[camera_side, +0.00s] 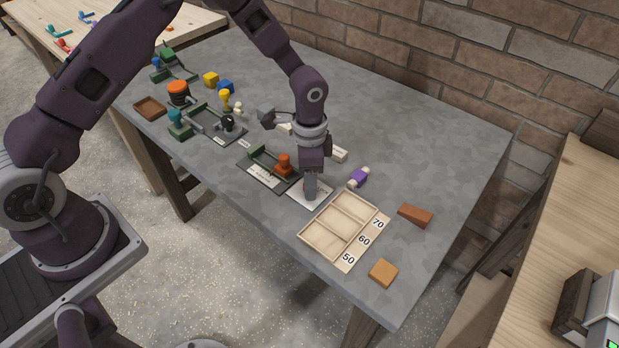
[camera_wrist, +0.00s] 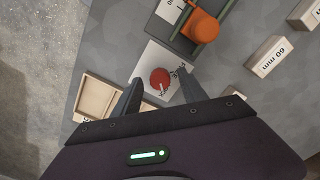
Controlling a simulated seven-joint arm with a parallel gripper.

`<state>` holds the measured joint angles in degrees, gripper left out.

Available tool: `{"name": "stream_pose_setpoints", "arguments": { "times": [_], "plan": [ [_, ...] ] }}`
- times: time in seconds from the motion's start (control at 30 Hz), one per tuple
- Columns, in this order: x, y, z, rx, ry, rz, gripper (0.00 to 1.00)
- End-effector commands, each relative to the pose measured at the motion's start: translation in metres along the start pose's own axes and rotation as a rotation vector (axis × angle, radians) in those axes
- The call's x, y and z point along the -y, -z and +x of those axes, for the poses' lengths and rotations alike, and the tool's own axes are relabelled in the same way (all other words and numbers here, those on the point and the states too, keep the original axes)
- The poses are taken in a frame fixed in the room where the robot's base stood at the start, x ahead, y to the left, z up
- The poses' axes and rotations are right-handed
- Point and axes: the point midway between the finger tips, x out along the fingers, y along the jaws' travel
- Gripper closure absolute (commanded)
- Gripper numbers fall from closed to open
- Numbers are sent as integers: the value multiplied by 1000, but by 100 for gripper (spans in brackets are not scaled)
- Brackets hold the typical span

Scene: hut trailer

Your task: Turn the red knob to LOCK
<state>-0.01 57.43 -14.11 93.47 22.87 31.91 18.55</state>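The red knob (camera_wrist: 159,77) is round and sits on a white plate (camera_wrist: 150,62) in the wrist view. A pale pointer mark shows on its lower side. My gripper (camera_wrist: 160,76) is open, with one finger on each side of the knob. I cannot tell whether either finger touches it. In the side view my gripper (camera_side: 310,192) points down over the white plate (camera_side: 299,193) and hides the knob.
A green fixture with an orange-red part (camera_side: 285,164) stands close left of my gripper. A wooden tray (camera_side: 318,248) marked 50, 60 and 70 lies in front. Pale blocks (camera_side: 340,154) and a purple piece (camera_side: 359,177) lie nearby.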

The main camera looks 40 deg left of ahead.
Motion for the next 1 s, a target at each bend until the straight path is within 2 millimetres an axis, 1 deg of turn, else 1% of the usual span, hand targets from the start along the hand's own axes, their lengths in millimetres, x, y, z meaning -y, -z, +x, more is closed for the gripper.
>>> {"name": "stream_pose_setpoints", "arguments": {
  "times": [0.13, 0.2, 0.27, 0.4, 0.53, 0.63, 0.87, 0.9, 0.97, 1.0],
  "plan": [
    [0, 0, 0, 0, 0, -1, 50],
    [0, 0, -4, -1, 1, -1, 50],
    [1, 0, -14, -1, 2, -2, 50],
    [1, 0, -44, -2, 2, -1, 50],
    [0, 0, -64, -2, 2, -2, 50],
    [0, 0, -70, 0, 0, 0, 50],
    [0, 0, -71, 0, 0, 0, 50],
    [0, -1, -73, -1, 3, -3, 50],
    [1, -4, -88, -7, 20, -18, 50],
    [1, -9, -106, -15, 40, -39, 50]
  ]
}}
